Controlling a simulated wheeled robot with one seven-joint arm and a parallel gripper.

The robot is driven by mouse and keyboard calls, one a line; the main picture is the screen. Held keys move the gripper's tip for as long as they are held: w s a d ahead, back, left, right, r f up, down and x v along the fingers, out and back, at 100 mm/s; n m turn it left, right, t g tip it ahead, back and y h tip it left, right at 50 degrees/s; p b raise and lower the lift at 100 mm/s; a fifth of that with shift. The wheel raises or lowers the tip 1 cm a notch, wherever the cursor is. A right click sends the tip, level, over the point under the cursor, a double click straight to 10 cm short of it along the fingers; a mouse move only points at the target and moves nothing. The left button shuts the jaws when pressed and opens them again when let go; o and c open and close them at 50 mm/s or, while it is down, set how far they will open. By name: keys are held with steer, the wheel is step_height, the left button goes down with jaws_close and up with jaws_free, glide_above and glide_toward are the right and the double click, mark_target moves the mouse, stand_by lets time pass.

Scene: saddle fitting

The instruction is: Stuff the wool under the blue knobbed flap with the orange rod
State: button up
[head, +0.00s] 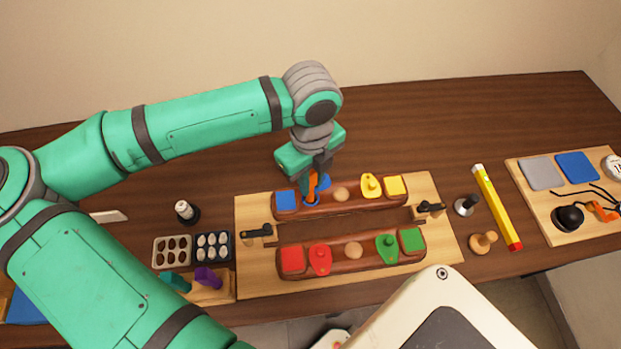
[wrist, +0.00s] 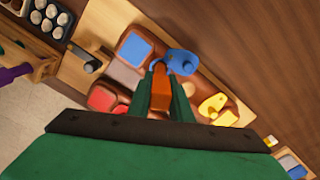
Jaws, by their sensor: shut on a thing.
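My gripper (head: 317,168) is above the far saddle panel, shut on the orange rod (head: 312,186), which points down. In the wrist view the rod (wrist: 161,88) is between the fingers, its tip close to the blue knobbed flap (wrist: 181,62). The flap (head: 324,181) is near the left end of the far panel, beside a flat blue square (head: 286,200), and is partly hidden by my gripper and rod in the head view. I cannot tell whether the tip touches it. No wool is clearly visible at the flap; white round pieces, perhaps wool, fill a dark tray (head: 229,245).
The near panel carries a red flap (head: 320,260) and a green flap (head: 387,248). A yellow flap (head: 371,186) is right of the blue one. Black clamps (head: 257,232) stand on the board. A yellow tube (head: 497,207) and another board (head: 538,174) lie to the right.

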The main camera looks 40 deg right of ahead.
stand_by(0.4)
steer(key=shift+r, duration=3.95)
